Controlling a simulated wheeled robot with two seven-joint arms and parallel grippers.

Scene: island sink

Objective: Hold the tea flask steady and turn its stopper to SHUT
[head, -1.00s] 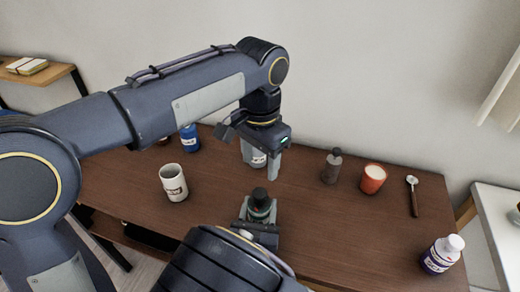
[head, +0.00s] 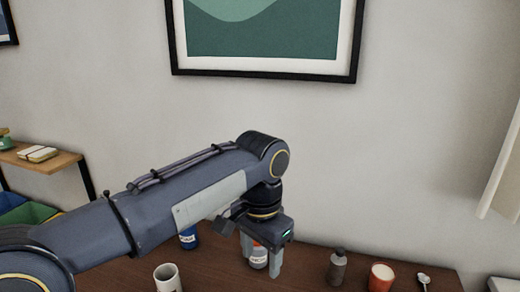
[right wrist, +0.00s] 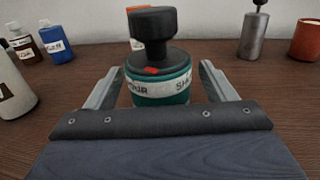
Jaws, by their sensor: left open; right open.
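The tea flask (right wrist: 165,95) stands upright in the right wrist view, teal with a white band that reads POUR at left and SHUT at right. Its black stopper (right wrist: 152,28) sits on top. A red mark (right wrist: 151,71) on the dark collar lies between the two words, nearer POUR. My right gripper (right wrist: 158,76) is open, one finger on each side of the flask; contact cannot be told.
A pale object (right wrist: 14,85) is close at left in the right wrist view.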

